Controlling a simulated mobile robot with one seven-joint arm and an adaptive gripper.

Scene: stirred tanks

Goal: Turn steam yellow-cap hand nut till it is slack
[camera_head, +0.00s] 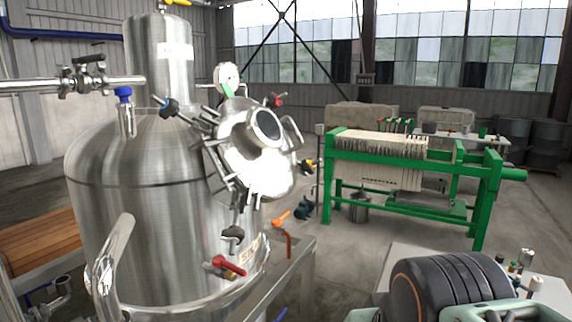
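A large steel tank (135,200) stands at the left. Its tilted round hatch (255,160) faces right and has several hand nuts around its rim. The yellow-cap hand nut (308,165) is at the hatch's right edge, small in view; its thread and how tight it sits cannot be made out. A red-cap nut (277,101) is at the upper right, a blue-cap nut (169,106) at the upper left and a dark nut (233,237) at the bottom. A partly visible label (249,252) on the tank starts with "ST".
A red-handled valve (228,267) and an orange handle (281,217) are low by the tank, near a steel table (290,262). A green-framed filter press (410,170) stands behind at right. Open floor (350,245) lies between tank and press.

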